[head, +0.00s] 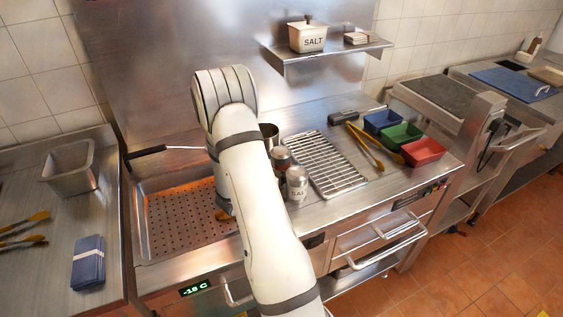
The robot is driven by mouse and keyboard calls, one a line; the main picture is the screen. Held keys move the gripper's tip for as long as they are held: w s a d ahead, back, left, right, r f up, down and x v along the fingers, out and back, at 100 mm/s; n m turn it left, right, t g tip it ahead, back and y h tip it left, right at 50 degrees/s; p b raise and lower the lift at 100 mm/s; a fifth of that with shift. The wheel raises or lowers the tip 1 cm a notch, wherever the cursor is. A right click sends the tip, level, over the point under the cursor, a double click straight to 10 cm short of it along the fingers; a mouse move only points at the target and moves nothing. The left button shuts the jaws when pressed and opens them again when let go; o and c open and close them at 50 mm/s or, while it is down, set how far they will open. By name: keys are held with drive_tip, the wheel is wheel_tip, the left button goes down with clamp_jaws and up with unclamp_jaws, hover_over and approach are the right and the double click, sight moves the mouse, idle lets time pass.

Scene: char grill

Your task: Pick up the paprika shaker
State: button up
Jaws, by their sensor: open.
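A shaker with a dark reddish-brown body (281,160), likely the paprika shaker, stands on the steel counter just right of my arm. Its label is not readable, and my arm and the shaker in front of it cover part of it. A paler shaker with a partly legible "SAL" label (297,184) stands close in front of it. My white arm crosses the middle of the head view and bends back at the top. My gripper is hidden behind the arm, so its place relative to the shakers cannot be told.
Farther right are tongs (367,148) and blue (380,121), green (400,136) and red (423,151) bins. A perforated tray (180,220) is left. A shelf (335,54) overhangs the back.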

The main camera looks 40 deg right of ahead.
drive_tip(key=c, duration=1.2)
drive_tip(key=shift+c, duration=0.6)
drive_tip(key=shift+r, duration=0.1)
